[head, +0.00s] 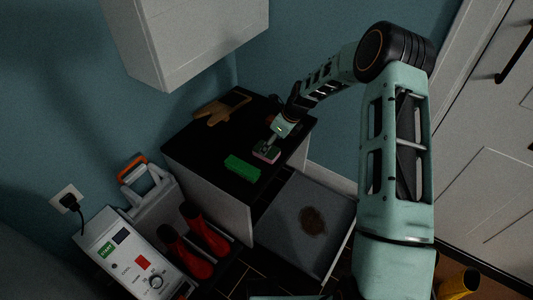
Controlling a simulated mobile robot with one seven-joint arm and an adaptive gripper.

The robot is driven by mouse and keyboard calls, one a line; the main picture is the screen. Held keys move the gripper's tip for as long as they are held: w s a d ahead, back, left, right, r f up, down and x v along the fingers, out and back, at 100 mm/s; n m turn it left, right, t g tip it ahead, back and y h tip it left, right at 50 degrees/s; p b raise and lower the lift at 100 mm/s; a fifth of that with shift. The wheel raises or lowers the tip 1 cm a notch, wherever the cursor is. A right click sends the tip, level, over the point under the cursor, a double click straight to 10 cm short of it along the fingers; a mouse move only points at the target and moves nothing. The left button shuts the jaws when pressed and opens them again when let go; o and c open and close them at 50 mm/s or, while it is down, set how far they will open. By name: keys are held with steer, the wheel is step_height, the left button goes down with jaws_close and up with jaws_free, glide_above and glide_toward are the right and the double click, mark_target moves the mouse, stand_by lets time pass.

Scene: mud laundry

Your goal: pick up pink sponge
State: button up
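The pink sponge (267,153) is a small block with a pinkish side and a darker greenish top. It lies on the black countertop (205,160), near its front right edge. My gripper (271,143) reaches down from the upper right, with its tip right at the sponge. The fingers are too small and dark to show whether they touch or grip it. Part of the sponge's top is hidden by the gripper.
A green block (241,168) lies left of the sponge. A brown wooden item (218,110) lies at the back of the counter. A white wall cabinet (190,45) hangs above. Red boots (205,233) and a white control box (135,258) stand at lower left.

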steer(key=shift+b+x, duration=1)
steer(key=shift+x, duration=1.65)
steer(key=shift+d+f, duration=0.1)
steer(key=shift+f, duration=0.15)
steer(key=c, duration=0.8)
